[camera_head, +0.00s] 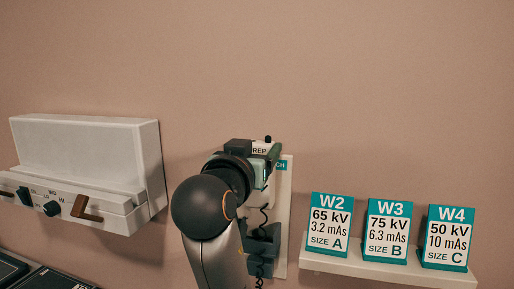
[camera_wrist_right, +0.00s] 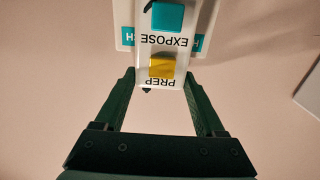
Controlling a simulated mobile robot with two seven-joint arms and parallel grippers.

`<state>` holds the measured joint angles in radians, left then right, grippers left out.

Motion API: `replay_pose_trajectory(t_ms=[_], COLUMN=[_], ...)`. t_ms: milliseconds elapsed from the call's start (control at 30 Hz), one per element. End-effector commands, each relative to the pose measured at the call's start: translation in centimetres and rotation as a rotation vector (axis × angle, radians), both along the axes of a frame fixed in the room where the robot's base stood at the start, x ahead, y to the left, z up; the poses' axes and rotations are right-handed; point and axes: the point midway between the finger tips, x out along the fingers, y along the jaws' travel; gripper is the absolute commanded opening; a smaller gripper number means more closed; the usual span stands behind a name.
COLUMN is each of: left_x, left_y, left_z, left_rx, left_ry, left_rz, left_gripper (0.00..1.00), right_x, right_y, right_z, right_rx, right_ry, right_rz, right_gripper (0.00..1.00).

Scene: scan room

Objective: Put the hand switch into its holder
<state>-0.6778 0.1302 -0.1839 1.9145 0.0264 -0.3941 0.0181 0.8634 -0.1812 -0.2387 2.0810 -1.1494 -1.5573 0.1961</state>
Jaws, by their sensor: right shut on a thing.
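The hand switch (camera_head: 259,148) is a white handle marked PREP, partly hidden behind my right gripper (camera_head: 254,163) in the head view. In the right wrist view the hand switch (camera_wrist_right: 161,45) shows a teal button marked EXPOSE and a yellow button marked PREP. It sits between the dark green fingers of my right gripper (camera_wrist_right: 160,80), which is shut on it. The dark holder (camera_head: 264,243) is on a white wall plate (camera_head: 284,210), below the hand switch and partly hidden by my arm. My left gripper is out of view.
A coiled cord (camera_head: 260,268) hangs in front of the holder. A white shelf (camera_head: 390,268) with three sign cards (camera_head: 387,230) is close at the right. A white control box (camera_head: 85,155) with knobs is on the left. The wall above is bare.

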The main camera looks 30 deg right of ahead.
Motion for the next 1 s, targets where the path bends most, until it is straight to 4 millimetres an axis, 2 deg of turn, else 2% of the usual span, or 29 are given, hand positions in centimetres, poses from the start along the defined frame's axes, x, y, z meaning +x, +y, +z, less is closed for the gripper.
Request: replay_pose_trajectory(t_ms=[33, 800, 1000], left_x=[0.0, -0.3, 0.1], left_y=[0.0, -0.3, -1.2], left_z=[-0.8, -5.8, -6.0], left_rx=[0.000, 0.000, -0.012], left_ry=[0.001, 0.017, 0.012], left_rz=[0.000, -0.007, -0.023], left_gripper=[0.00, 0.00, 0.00], right_x=[0.0, 0.0, 0.0], right_y=[0.0, 0.0, 0.0], right_z=[-0.7, -6.9, -8.1], right_rx=[-0.002, 0.000, 0.001], right_ry=[-0.002, -0.001, -0.001], right_rz=[0.000, 0.000, 0.000], right_gripper=[0.00, 0.00, 0.00])
